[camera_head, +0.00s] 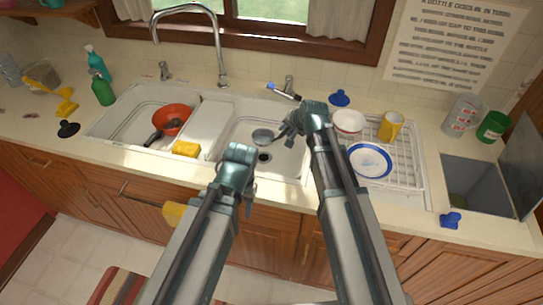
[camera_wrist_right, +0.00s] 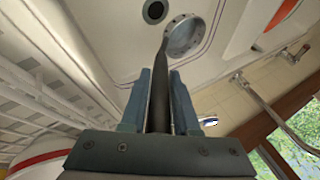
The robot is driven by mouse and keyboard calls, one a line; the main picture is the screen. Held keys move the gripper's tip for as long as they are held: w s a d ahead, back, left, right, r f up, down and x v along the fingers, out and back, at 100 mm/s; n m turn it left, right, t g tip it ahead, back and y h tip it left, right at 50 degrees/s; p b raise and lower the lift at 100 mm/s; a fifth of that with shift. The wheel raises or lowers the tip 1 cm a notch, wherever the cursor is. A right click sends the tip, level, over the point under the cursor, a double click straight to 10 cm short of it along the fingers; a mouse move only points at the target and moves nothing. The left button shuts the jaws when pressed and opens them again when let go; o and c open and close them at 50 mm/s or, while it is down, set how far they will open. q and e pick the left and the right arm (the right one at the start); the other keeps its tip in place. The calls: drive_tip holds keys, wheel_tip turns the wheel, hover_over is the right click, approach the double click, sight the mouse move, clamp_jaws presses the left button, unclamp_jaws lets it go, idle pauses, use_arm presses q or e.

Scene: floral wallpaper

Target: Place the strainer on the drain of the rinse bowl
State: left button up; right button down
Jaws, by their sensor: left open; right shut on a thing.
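The strainer (camera_head: 262,136) is a small round grey metal disc with a dark handle. My right gripper (camera_head: 286,130) is shut on the handle and holds the strainer over the rinse bowl (camera_head: 238,127), the white right-hand basin. The drain (camera_head: 264,157) is a dark round hole in the basin floor, with the strainer head to one side of it. In the right wrist view the strainer's perforated disc (camera_wrist_right: 184,38) shows beside the dark drain (camera_wrist_right: 155,12), not covering it. My left gripper (camera_head: 248,206) is open and empty in front of the counter, partly hidden by its own arm.
The left basin holds a red pan (camera_head: 172,118). The faucet (camera_head: 222,70) arches behind. A dish rack (camera_head: 403,165) with plate, bowl and yellow mug (camera_head: 391,126) stands to the right.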

drive_tip(key=shift+f, duration=0.25)
wheel_tip(320, 180, down, 10)
drive_tip(key=b, duration=1)
drive_tip(key=shift+r, duration=0.25)
drive_tip(key=shift+f, duration=0.15)
drive_tip(key=c, duration=0.7)
unclamp_jaws()
drive_tip(key=shift+o, duration=0.2)
drive_tip(key=p+v, duration=1)
drive_tip(key=v, duration=0.2)
